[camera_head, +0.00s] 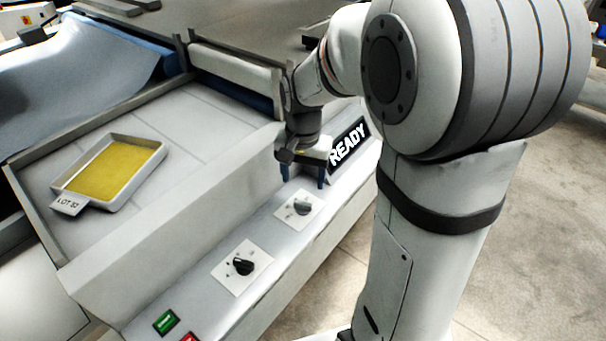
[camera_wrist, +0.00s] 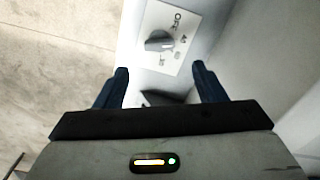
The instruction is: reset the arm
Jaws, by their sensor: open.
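My gripper (camera_head: 302,170) is above the front panel of the roller sheeter (camera_head: 215,235), close to the upper dial (camera_head: 302,208). In the wrist view the two dark blue fingers of my gripper (camera_wrist: 160,82) are spread apart with nothing held between them. The dial with its white plate (camera_wrist: 160,42) shows just beyond the fingertips, with OFF printed on the plate. A dark shape (camera_wrist: 165,97), partly hidden by the gripper body, lies between the fingers. My arm reaches in from the right in the head view.
A second dial (camera_head: 243,266) and a green button (camera_head: 166,322) and red button (camera_head: 188,338) sit lower on the panel. A READY display (camera_head: 349,144) stands beside my gripper. A tray of yellow material (camera_head: 112,170), tagged LOT 52, rests on the bed. Open floor (camera_head: 530,230) lies right.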

